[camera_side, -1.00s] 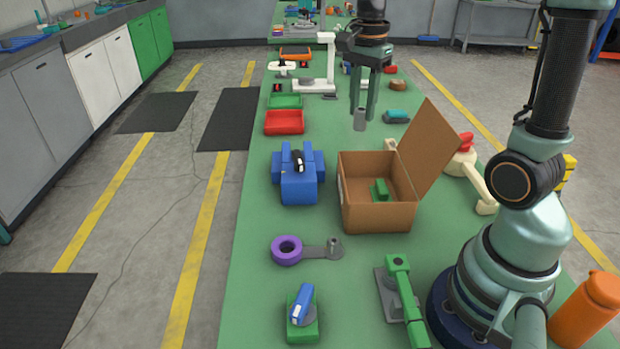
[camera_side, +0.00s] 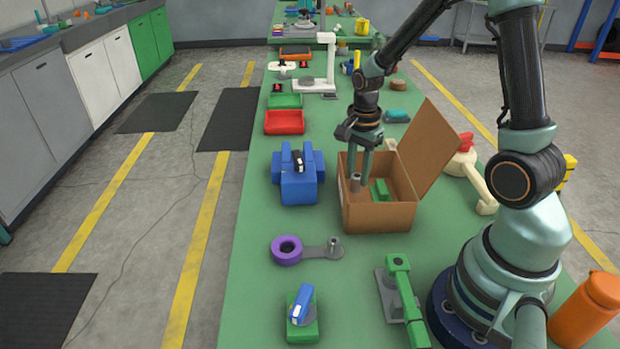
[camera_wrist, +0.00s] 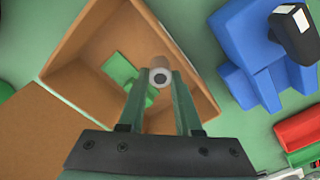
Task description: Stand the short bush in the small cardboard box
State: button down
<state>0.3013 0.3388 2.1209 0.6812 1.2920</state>
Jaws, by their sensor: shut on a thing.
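The short bush (camera_side: 356,183) is a small grey cylinder with a hole in its end. My gripper (camera_side: 360,172) is shut on it and points down inside the small cardboard box (camera_side: 380,218), near its left wall. In the wrist view the bush (camera_wrist: 160,76) sits between my fingertips (camera_wrist: 159,88), above the floor of the box (camera_wrist: 100,42). I cannot tell whether the bush touches the floor. A green block (camera_side: 379,190) lies in the box, to the right of the bush.
The box's raised flap (camera_side: 430,148) stands up on its right side. A blue fixture (camera_side: 298,180) stands left of the box. A purple ring (camera_side: 286,250) with a grey link lies in front. A red tray (camera_side: 284,122) lies behind the blue fixture.

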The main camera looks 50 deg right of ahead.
aim_at(358, 175)
jog(key=shift+f, duration=1.7)
jog(key=shift+f, duration=0.1)
jog(key=c, duration=0.9)
grip_release()
notch_tip(358, 175, up, 12)
jog(key=shift+r, duration=0.1)
jog(key=shift+s+a+r+n+t, duration=0.95)
jog(key=shift+a+r+n, duration=0.75)
jog(key=shift+n, duration=1.35)
jog(key=shift+s+a+r+n+t, duration=0.9)
jog(key=shift+a+r+n, duration=0.85)
jog(key=shift+n, duration=1.25)
jog(key=shift+s+a+r+n+t, duration=0.95)
jog(key=shift+a+r+n, duration=0.75)
jog(key=shift+n, duration=1.35)
